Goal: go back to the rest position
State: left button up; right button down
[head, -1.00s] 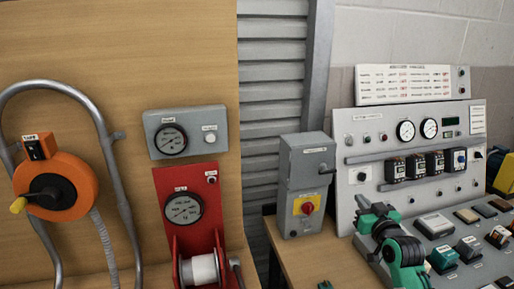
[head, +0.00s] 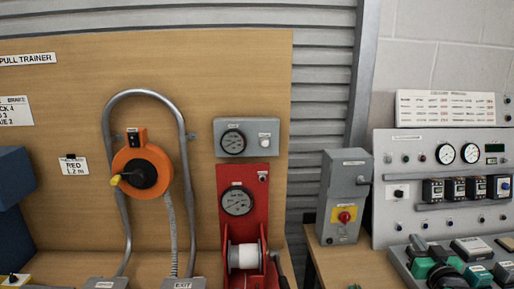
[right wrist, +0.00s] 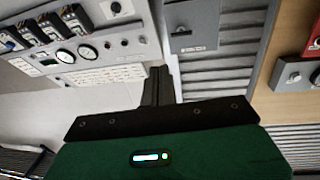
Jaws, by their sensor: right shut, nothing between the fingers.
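My right gripper (head: 420,246) is low at the right of the head view, in front of the grey control console. Its green and dark parts are small there. In the right wrist view its dark fingers (right wrist: 158,86) are together with nothing between them, beyond the green gripper body (right wrist: 170,150). The gripper appears apart from the panels behind it. My left gripper is not in view.
A grey switch box (head: 343,215) with a red knob stands left of the console panel (head: 440,221). A wooden board (head: 80,110) carries an orange tape reel (head: 130,160), a grey gauge box (head: 249,138) and a red gauge unit (head: 255,215).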

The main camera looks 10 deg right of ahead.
jog(key=s+a+f+n+g+y, duration=0.25)
jog(key=s+a+f, duration=0.25)
jog(key=a+f, duration=0.3)
jog(key=s+a+f+n+g+y, duration=0.1)
jog(key=s+a+f+g, duration=0.3)
jog(key=a+f, duration=0.45)
jog(key=s+a+f+g, duration=0.4)
jog(key=s+a, duration=0.2)
jog(key=s, duration=0.4)
jog(key=s+a+f+g, duration=0.4)
jog(key=s+a, duration=0.2)
jog(key=s, duration=0.4)
notch_tip(320, 180, down, 28)
jog(key=f+n, duration=0.1)
jog(key=s+d+f+g, duration=0.2)
jog(key=s+d+f, duration=0.1)
jog(key=s+f, duration=1.6)
notch_tip(320, 180, down, 2)
jog(key=shift+s+f, duration=0.2)
jog(key=shift+s, duration=0.1)
